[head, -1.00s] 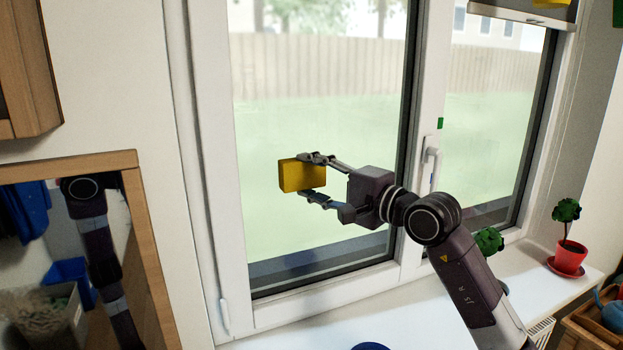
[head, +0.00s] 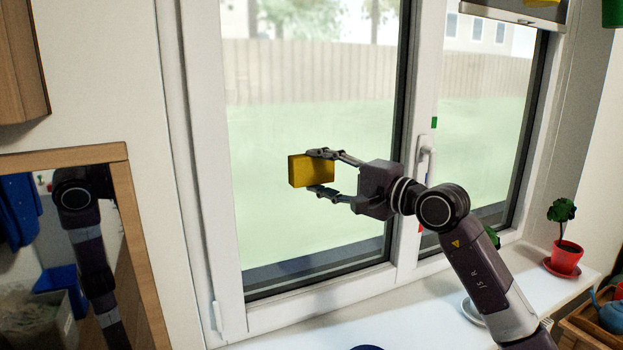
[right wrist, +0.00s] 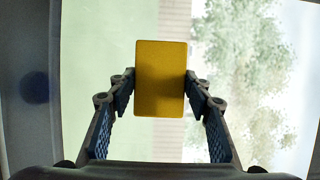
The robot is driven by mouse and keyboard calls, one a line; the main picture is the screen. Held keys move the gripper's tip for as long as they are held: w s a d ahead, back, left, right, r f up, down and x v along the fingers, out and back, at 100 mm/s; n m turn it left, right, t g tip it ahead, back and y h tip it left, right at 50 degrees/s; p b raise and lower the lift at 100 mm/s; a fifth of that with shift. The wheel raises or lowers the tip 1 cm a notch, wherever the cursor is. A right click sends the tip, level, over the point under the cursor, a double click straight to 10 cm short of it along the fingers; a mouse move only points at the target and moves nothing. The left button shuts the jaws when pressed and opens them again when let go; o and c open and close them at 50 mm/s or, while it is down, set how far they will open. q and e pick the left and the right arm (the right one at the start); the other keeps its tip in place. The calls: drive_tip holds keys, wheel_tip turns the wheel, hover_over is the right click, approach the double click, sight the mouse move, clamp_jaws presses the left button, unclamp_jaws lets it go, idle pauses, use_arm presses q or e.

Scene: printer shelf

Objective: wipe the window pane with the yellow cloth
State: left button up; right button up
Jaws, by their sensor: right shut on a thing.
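The yellow cloth (head: 308,172) shows as a folded block in front of the left window pane (head: 310,115). My right gripper (head: 322,172) is shut on it, one finger above and one below. In the right wrist view the cloth (right wrist: 160,78) sits between the two fingertips (right wrist: 160,85), with the pane behind it. I cannot tell whether the cloth touches the glass. My left gripper is not visible; a dark arm shows in the mirror-like framed panel at the left.
The window handle (head: 424,165) stands on the frame right of the pane. A red potted plant (head: 566,256) stands on the white sill (head: 400,325). A wooden cabinet (head: 22,65) hangs at upper left. A wood-framed mirror (head: 142,240) is at lower left. A blue watering can (head: 612,316) is at lower right.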

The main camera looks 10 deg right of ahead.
sight(300, 174)
drive_tip(key=shift+w+d+b, duration=0.2)
drive_tip(key=shift+d+b, duration=0.25)
drive_tip(key=shift+d, duration=0.25)
drive_tip(key=shift+w+d+b, duration=0.25)
drive_tip(key=shift+d+b, duration=0.2)
drive_tip(key=shift+d, duration=0.7)
drive_tip(key=shift+s+a+r, duration=0.1)
drive_tip(key=shift+s+a, duration=0.1)
drive_tip(key=shift+a, duration=0.55)
drive_tip(key=shift+s+a, duration=0.15)
drive_tip(key=shift+a, duration=0.6)
drive_tip(key=shift+s+a+b, duration=0.15)
drive_tip(key=shift+s+a, duration=0.05)
drive_tip(key=shift+a, duration=0.95)
drive_tip(key=shift+s+a+b, duration=0.15)
drive_tip(key=shift+s+a, duration=0.05)
drive_tip(key=shift+a, duration=0.9)
drive_tip(key=shift+s+d+f+b, duration=0.1)
drive_tip(key=shift+s+f+b, duration=0.15)
drive_tip(key=shift+s+b, duration=0.35)
drive_tip(key=s+b, duration=0.1)
drive_tip(key=s, duration=0.1)
drive_tip(key=s+d+b, duration=0.1)
drive_tip(key=s, duration=0.1)
drive_tip(key=shift+s+r, duration=0.2)
drive_tip(key=shift+s, duration=0.1)
